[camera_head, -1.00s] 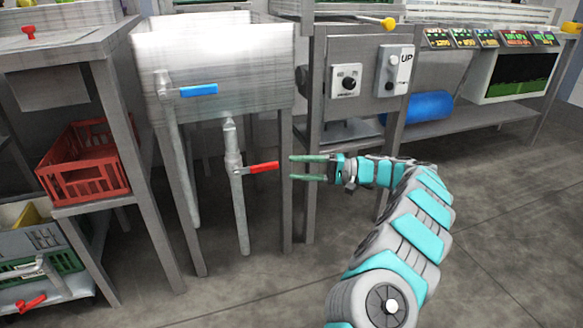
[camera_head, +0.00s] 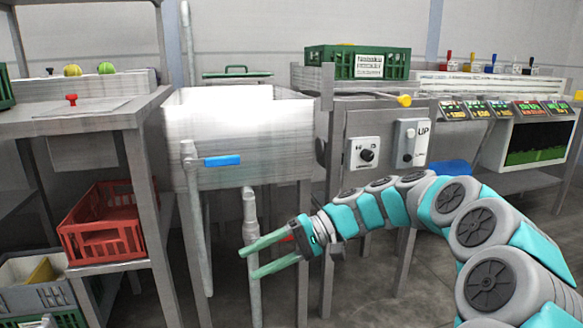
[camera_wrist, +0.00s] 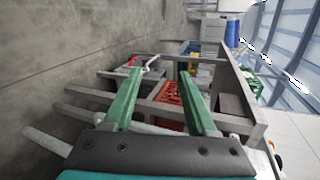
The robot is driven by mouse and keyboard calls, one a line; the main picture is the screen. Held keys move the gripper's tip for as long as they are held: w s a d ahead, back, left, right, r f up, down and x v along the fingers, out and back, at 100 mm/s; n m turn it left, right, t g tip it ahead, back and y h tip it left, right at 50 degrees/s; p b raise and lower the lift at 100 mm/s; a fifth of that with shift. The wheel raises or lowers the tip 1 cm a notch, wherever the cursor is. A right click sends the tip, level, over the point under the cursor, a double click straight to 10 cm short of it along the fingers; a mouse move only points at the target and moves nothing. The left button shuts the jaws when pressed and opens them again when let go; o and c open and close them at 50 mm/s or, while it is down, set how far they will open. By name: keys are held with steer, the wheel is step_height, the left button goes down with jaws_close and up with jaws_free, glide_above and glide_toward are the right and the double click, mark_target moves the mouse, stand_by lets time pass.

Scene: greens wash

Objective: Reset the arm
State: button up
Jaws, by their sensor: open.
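My gripper (camera_head: 247,262) is at the end of my teal and grey arm (camera_head: 400,208), in front of the metal sink basin (camera_head: 240,140) and below its rim. Its two green fingers are apart with nothing between them. They point left and slightly down in the head view. A red valve handle (camera_head: 288,238) is partly hidden behind the gripper. In the wrist view the open fingers of my gripper (camera_wrist: 165,95) reach toward the shelving, with the red crate (camera_wrist: 168,96) beyond them.
A blue valve handle (camera_head: 222,161) sits on the basin's front pipe. A red crate (camera_head: 104,225) stands on the left shelf. A control panel (camera_head: 385,145) with a knob and an UP switch is right of the basin. A green crate (camera_head: 330,62) stands above it.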

steer(key=s+d+f+h, duration=0.2)
steer(key=s+h, duration=0.1)
steer(key=s, duration=0.4)
steer(key=s+d+f+h, duration=0.1)
steer(key=s+f+h, duration=0.15)
steer(key=s, duration=0.55)
steer(key=s+d+f+m+t+h, duration=0.1)
steer(key=s+d+f+h, duration=0.3)
steer(key=s+d, duration=0.45)
steer(key=s+d+f+m+t+h, duration=0.15)
steer(key=s+d+f+h, duration=0.25)
steer(key=s+d, duration=0.45)
step_height(320, 180, up, 12)
steer(key=w+d+p, duration=0.1)
steer(key=p, duration=1.1)
steer(key=shift+w, duration=0.3)
